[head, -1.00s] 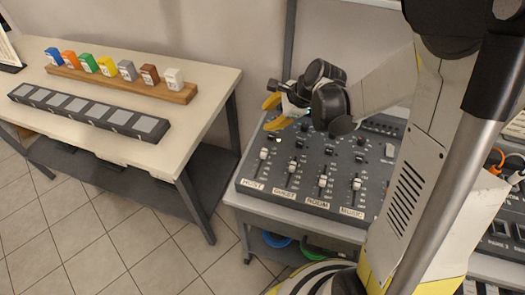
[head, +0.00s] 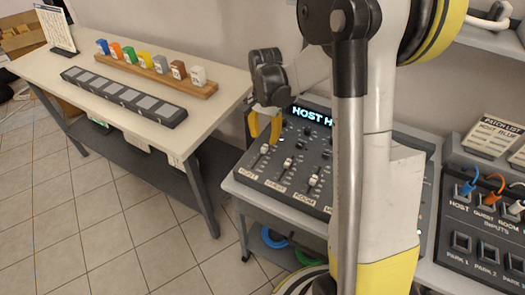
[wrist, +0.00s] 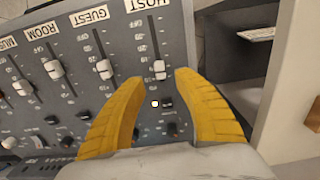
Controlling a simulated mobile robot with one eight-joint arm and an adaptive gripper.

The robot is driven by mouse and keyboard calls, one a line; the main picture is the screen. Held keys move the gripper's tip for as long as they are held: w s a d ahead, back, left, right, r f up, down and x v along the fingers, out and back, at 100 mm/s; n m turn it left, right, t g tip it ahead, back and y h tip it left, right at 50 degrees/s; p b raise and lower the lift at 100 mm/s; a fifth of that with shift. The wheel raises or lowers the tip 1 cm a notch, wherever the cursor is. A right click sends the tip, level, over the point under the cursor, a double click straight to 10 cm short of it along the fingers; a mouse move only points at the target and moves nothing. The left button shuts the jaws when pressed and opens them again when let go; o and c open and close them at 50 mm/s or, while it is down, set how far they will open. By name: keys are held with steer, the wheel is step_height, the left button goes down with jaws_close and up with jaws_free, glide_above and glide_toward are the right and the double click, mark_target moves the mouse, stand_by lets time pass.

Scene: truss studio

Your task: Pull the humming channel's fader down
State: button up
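The mixing desk (head: 277,179) has a row of white-capped faders. Its lit display (head: 311,115) reads "HOST H", the rest hidden behind my arm. The HOST fader (head: 263,149) is the leftmost; it also shows in the wrist view (wrist: 159,70), partway along its slot. The GUEST fader (wrist: 105,70) and ROOM fader (wrist: 54,69) sit beside it. My gripper (head: 265,138) is over the desk's left end with yellow fingers apart. In the wrist view my gripper (wrist: 161,77) is open and empty, its fingertips on either side of the HOST cap; contact cannot be told.
A table (head: 213,120) on the left bears coloured blocks on a wooden rail (head: 140,72) and a dark strip of grey pads (head: 125,101). A patch panel (head: 463,215) with plugged cables stands at the right. A gap of tiled floor separates table and desk.

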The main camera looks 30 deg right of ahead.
mark_target(265, 147)
step_height(265, 147, down, 6)
steer(key=shift+r+b, duration=0.2)
steer(key=shift+b, duration=0.65)
jaws_close()
